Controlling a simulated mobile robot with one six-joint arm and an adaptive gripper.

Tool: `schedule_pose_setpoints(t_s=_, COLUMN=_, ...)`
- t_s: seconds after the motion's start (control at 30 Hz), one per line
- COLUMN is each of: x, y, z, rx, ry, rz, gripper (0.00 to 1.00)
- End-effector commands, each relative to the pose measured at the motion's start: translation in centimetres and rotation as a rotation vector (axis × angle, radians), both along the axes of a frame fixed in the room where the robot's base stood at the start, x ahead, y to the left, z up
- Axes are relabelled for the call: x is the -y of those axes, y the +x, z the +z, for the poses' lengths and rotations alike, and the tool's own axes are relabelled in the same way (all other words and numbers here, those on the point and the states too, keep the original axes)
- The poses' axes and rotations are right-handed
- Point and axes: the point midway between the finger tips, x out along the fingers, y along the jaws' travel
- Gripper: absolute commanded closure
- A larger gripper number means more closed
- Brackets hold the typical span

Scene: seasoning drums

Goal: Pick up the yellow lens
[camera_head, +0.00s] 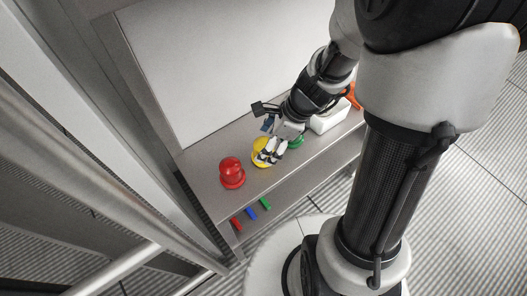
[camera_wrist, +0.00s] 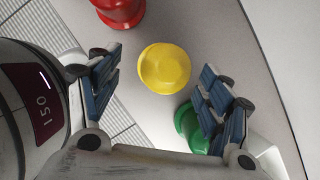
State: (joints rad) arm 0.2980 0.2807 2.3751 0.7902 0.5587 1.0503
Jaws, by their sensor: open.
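The yellow lens (camera_wrist: 164,68) is a round dome with a rim, standing on the grey shelf. In the wrist view it lies ahead of and between the two blue-padded fingers of my gripper (camera_wrist: 158,95), with clear space to each finger. My gripper is open and empty. In the head view my gripper (camera_head: 271,152) is over the yellow lens (camera_head: 258,158) and hides part of it.
A red lens (camera_head: 232,171) stands left of the yellow one. A green lens (camera_head: 296,142) is to the right, and in the wrist view the right finger partly covers it. Small red, blue (camera_head: 252,214) and green pieces line the lower front. A pale panel rises behind.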

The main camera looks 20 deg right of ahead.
Motion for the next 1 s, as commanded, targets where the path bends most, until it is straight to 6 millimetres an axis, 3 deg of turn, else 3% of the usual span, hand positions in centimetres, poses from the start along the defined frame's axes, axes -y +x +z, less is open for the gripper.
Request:
schedule_pose_setpoints(t_s=0.3, x=-0.7, y=1.1, z=-4.5, rx=-0.001, ry=0.0, rz=0.003, gripper=0.28)
schedule_pose_setpoints(t_s=0.57, x=-0.9, y=1.3, z=-4.7, rx=0.0, ry=0.0, rz=0.0, gripper=0.28)
schedule_pose_setpoints(t_s=1.0, x=-0.9, y=1.3, z=-4.7, rx=0.0, ry=0.0, rz=0.0, gripper=0.56)
